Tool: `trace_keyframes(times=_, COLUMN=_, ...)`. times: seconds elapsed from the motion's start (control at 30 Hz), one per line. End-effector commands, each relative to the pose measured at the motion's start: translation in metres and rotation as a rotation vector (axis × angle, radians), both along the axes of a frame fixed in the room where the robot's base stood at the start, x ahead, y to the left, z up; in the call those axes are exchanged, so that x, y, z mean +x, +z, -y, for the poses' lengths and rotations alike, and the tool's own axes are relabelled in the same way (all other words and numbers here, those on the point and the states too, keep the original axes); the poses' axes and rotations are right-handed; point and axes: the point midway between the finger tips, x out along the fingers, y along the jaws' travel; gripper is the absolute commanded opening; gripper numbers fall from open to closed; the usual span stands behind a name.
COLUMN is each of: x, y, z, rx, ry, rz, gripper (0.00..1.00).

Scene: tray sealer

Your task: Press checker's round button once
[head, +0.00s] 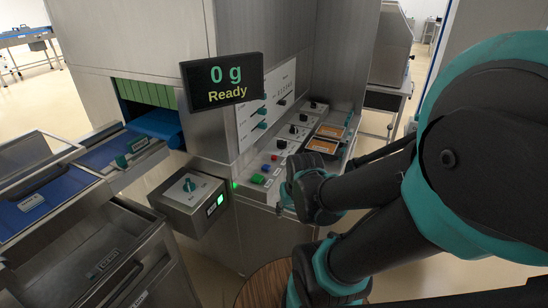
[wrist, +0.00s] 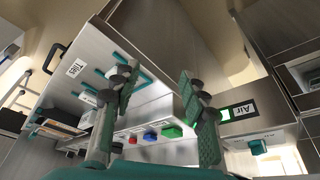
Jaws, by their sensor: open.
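The weighing display (head: 221,81) in the head view reads "0 g" and "Ready". Below it to the right, a panel bears a green button (head: 258,179), a blue button (head: 267,169) and a red button (head: 274,157). I cannot tell which control is the checker's round button. My gripper (wrist: 157,78) is open and empty near the panel, with no contact visible. In the head view my arm hides part of the panel's right side.
A grey box with a teal knob (head: 189,185) and lit green label juts out left of the panel. A conveyor with a blue belt (head: 156,124) stands further left. Black knobs and orange-screened units (head: 322,146) sit behind the buttons. A round wooden top (head: 264,287) is below.

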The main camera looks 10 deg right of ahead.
Motion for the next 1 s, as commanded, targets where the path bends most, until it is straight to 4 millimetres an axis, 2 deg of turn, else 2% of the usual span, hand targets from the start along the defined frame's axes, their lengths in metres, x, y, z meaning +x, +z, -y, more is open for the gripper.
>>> trace_keyframes(times=0.07, x=0.0, y=0.0, z=0.0, rx=0.0, ry=0.0, rz=0.0, gripper=0.3)
trace_keyframes(times=0.3, x=0.0, y=0.0, z=0.0, rx=0.0, ry=0.0, rz=0.0, gripper=0.01)
trace_keyframes(times=1.0, x=0.0, y=0.0, z=0.0, rx=0.0, ry=0.0, rz=0.0, gripper=0.0)
